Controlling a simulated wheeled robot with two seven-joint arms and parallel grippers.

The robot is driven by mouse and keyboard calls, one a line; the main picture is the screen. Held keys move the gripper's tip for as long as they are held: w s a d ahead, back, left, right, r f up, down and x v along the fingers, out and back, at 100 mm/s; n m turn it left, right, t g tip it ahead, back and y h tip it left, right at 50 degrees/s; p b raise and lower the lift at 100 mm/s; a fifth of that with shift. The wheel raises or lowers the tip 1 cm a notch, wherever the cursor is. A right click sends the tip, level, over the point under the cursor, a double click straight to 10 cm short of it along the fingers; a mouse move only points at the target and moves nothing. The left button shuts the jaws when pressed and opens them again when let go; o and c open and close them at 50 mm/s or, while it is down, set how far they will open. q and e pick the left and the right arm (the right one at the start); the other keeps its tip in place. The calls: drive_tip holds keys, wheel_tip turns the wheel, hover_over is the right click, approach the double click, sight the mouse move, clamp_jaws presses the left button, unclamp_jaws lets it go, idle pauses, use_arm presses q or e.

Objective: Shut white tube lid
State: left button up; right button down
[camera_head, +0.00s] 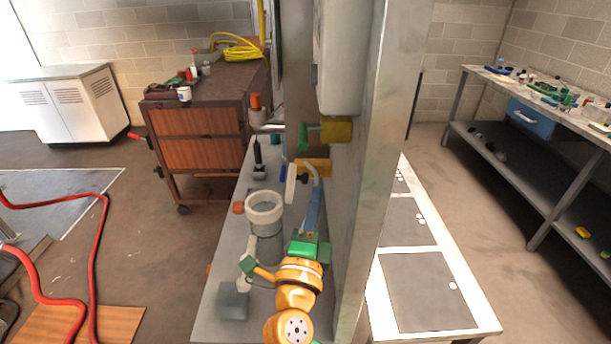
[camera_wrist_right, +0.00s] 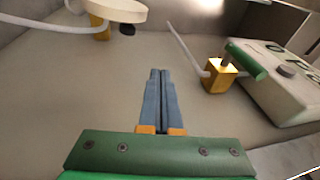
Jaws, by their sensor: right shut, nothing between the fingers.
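A pale tube (camera_head: 268,245) stands on the grey bench, with a white ring (camera_head: 265,203) around its top. A narrow white piece (camera_head: 291,185) stands upright just right of the ring; it may be the lid seen edge-on. In the wrist view a round white disc (camera_wrist_right: 115,9) is cut off by the top edge, left of the fingers; I cannot tell whether it is the lid. My right gripper (camera_head: 315,195), right of the tube, is shut and empty. Its blue fingers (camera_wrist_right: 160,72) touch each other, clear of the disc. My left gripper is not in view.
A wall panel (camera_head: 365,220) rises close on the right of my right arm. Yellow fittings (camera_head: 336,130) with a green handle (camera_wrist_right: 246,60) stick out from it. A grey block (camera_head: 233,300) sits at the bench's near end.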

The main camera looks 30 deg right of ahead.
drive_tip(key=w+d+f+m+g+b, duration=0.2)
drive_tip(key=w+d+f+g, duration=0.15)
drive_tip(key=w+d, duration=0.35)
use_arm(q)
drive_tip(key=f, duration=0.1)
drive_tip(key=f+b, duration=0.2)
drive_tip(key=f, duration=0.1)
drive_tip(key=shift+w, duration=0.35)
use_arm(e)
drive_tip(key=shift+w+a+r+t+y, duration=0.1)
drive_tip(key=shift+w+a+t+y, duration=0.1)
drive_tip(key=shift+w+a, duration=0.3)
drive_tip(key=shift+w+a+r+t+y, duration=0.1)
drive_tip(key=shift+w+a+y, duration=0.15)
drive_tip(key=shift+a, duration=0.3)
